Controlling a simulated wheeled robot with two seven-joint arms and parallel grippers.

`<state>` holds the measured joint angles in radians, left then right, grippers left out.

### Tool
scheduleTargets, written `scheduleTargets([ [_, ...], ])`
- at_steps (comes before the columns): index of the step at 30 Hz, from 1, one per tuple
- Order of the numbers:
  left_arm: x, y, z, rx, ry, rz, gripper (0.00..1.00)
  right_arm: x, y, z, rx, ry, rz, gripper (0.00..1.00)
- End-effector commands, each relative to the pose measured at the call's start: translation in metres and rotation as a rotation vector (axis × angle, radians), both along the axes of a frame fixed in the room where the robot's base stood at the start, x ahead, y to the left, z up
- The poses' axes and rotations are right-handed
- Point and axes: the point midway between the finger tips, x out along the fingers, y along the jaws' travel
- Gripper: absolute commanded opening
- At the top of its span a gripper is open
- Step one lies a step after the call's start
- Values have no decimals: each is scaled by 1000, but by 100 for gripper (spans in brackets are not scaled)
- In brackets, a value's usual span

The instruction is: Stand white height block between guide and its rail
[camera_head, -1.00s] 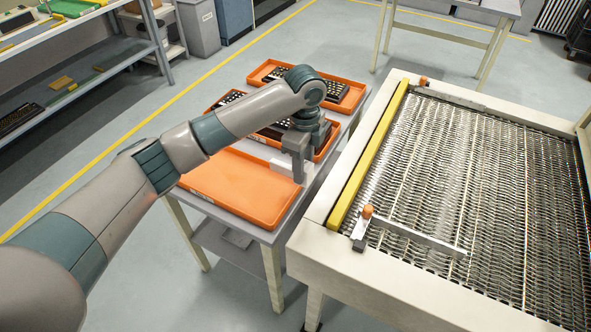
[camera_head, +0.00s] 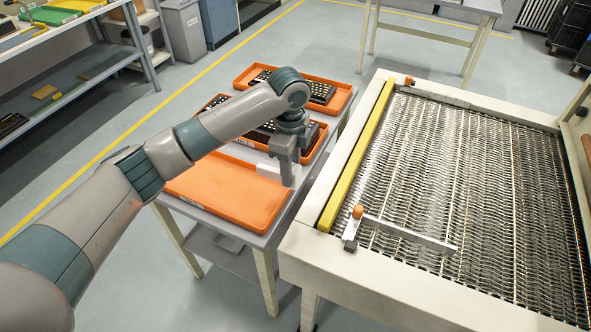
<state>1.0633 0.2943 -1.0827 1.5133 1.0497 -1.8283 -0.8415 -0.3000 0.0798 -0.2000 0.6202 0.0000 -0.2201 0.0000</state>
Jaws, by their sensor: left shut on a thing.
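The white height block (camera_head: 268,171) shows partly beside my left gripper, at the edge of the orange tray on the small table. My left gripper (camera_head: 288,178) points down and is shut on the block; its fingers hide part of it. I cannot tell whether the block touches the surface below. A yellow bar (camera_head: 357,155) runs along the left side of the mesh conveyor. A metal crossbar (camera_head: 410,234) with an orange knob (camera_head: 358,211) lies across the conveyor's near end. Which of these is the guide and which its rail is not clear. My right gripper is not in view.
The near orange tray (camera_head: 225,190) is empty. Two more orange trays behind it hold dark keyboards (camera_head: 315,90). The conveyor's pale frame (camera_head: 310,262) stands just right of the table. A shelf rack (camera_head: 90,68) stands at the far left, with open floor between.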

Motion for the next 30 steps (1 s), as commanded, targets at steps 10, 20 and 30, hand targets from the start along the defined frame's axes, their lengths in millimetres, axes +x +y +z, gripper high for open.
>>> scheduleTargets([
  [10,-22,27,20,-17,-15,357,0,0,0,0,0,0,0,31],
  [20,-64,62,41,-33,-13,850,0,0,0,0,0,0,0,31],
  [30,-118,99,60,-30,-3,1358,0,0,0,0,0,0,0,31],
])
